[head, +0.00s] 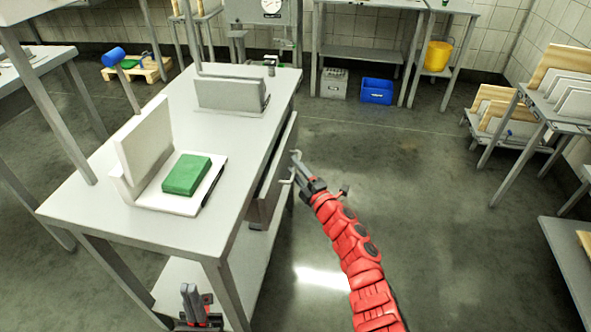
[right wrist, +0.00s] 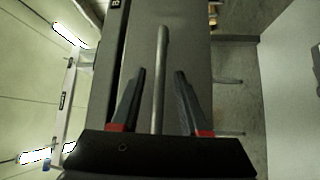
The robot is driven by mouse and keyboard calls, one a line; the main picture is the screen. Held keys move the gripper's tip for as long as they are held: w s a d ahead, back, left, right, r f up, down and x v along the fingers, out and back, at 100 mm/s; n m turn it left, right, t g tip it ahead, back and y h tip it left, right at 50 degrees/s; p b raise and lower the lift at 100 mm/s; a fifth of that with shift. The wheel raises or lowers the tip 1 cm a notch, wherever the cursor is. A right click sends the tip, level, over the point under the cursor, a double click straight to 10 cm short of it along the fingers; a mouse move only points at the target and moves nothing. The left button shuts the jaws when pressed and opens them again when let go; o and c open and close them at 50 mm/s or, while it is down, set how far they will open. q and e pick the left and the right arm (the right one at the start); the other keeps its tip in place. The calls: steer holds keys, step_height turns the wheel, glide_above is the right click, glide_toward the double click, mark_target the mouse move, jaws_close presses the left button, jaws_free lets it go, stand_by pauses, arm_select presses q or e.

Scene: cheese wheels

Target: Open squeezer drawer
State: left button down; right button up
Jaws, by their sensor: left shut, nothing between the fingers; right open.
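The grey drawer (head: 272,183) is set under the top of the metal table, on its right side. Its front also fills the middle of the right wrist view (right wrist: 185,30). A thin metal handle bar (right wrist: 160,60) stands on the drawer front. My right gripper (head: 294,168) is at the drawer front. In the right wrist view its open fingers (right wrist: 160,73) lie on either side of the bar, with gaps to both. A narrow dark gap (right wrist: 119,60) runs beside the front; I cannot tell whether the drawer is slightly out. My left gripper (head: 190,292) is shut and empty by the table's near end.
The floor (head: 440,220) right of my right arm is clear. Racks (head: 560,110) stand far right.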

jaws_close()
stand_by(1.5)
